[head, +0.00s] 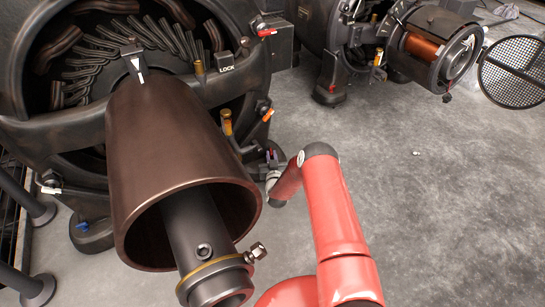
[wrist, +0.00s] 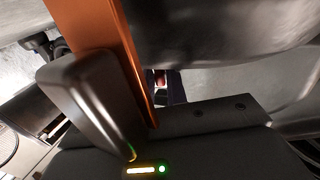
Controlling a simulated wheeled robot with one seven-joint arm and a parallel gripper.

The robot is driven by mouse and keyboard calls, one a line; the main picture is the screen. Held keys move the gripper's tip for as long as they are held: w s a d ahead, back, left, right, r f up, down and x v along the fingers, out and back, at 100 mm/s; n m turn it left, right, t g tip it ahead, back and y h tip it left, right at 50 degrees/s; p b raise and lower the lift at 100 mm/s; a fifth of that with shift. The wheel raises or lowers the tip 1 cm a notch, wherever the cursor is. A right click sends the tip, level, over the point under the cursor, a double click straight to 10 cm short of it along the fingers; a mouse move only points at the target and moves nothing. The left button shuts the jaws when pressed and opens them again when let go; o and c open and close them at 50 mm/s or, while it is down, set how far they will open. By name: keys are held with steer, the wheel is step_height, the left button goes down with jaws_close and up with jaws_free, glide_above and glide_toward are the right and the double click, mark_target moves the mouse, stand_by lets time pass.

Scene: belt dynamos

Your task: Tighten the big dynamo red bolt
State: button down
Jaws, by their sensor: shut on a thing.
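The big dynamo (head: 130,75) fills the left of the head view, a dark machine with a large brown cone in front. My gripper (head: 272,161) is low at its right side, at the end of my red arm. In the wrist view a dark grey finger (wrist: 85,110) stands beside an orange bar (wrist: 105,45). A small red part, apparently the red bolt (wrist: 159,82), shows past the palm next to a dark purple piece.
Other coloured fittings sit on the dynamo's right side: a red-ended one (head: 266,32) and an orange-ended one (head: 267,114). A smaller dynamo (head: 425,50) with a copper coil stands behind at right, near a round mesh cover (head: 515,72). Grey floor (head: 450,200) is mostly clear.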

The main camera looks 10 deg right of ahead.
steer(key=shift+a+m+h, duration=0.1)
steer(key=shift+m+h, duration=0.5)
steer(key=shift+h, duration=0.4)
steer(key=c, duration=1.4)
jaws_free()
steer(key=shift+y, duration=0.3)
